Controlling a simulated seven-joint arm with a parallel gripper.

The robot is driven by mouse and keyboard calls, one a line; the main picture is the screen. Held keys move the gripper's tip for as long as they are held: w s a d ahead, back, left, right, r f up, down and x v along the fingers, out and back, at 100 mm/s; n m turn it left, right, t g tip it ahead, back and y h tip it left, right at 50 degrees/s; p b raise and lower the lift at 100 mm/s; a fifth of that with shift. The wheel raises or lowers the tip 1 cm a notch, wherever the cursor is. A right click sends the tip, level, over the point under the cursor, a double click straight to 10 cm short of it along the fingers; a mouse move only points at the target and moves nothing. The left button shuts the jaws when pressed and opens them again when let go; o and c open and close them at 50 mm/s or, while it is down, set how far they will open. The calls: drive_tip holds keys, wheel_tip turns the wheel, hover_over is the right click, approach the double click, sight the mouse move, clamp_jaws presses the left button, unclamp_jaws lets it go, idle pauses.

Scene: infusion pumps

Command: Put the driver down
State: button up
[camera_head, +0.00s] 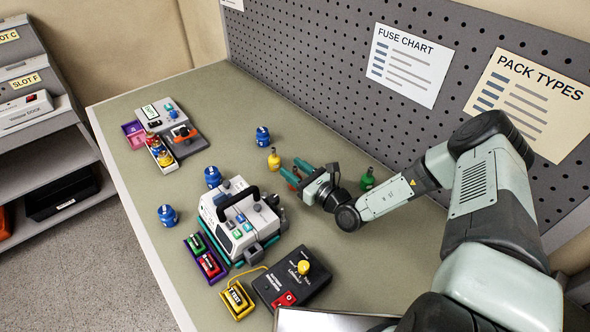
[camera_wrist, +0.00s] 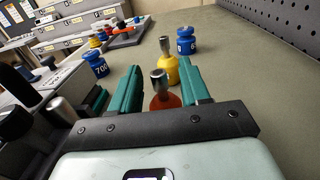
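A red driver (camera_wrist: 164,102) with a metal shank pointing up stands between the two green fingers of my gripper (camera_wrist: 161,88). In the head view my gripper (camera_head: 297,174) is low over the right part of the bench, and the fingers hide most of that driver. The fingers look apart, with a narrow gap beside the red handle; its base is hidden. A yellow driver (camera_head: 274,160) stands upright just beyond the fingertips and also shows in the wrist view (camera_wrist: 172,72). A green driver (camera_head: 367,181) stands behind my wrist, near the pegboard.
A white pump (camera_head: 238,222) with a black handle stands left of my gripper. Blue knobbed pieces (camera_head: 262,136) stand around it. A black tester box (camera_head: 292,284) lies in front and a grey tray unit (camera_head: 168,130) at the far left. The pegboard (camera_head: 330,75) bounds the back.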

sight(371, 171)
drive_tip(key=shift+r, duration=0.2)
drive_tip(key=v, duration=1.2)
drive_tip(key=shift+c, duration=0.4)
idle(1.0)
drive_tip(key=d+m+t+h, duration=0.2)
drive_tip(key=d+m+h, duration=0.1)
drive_tip(key=d+h, duration=0.1)
drive_tip(key=d+m+t+h, duration=0.2)
drive_tip(key=d+h, duration=0.1)
drive_tip(key=d, duration=0.1)
drive_tip(key=s+d+m+t+h, duration=0.1)
drive_tip(key=d+m+t+h, duration=0.1)
drive_tip(key=d+m+h, duration=0.1)
drive_tip(key=shift+d+r+m+h, duration=0.3)
drive_tip(key=shift+d+h, duration=0.2)
drive_tip(key=shift+h, duration=0.3)
drive_tip(key=w, duration=0.4)
drive_tip(key=shift+w+f, duration=0.1)
drive_tip(key=shift+w, duration=0.15)
drive_tip(key=shift+w+a, duration=0.15)
drive_tip(key=shift+w, duration=2.8)
clamp_jaws()
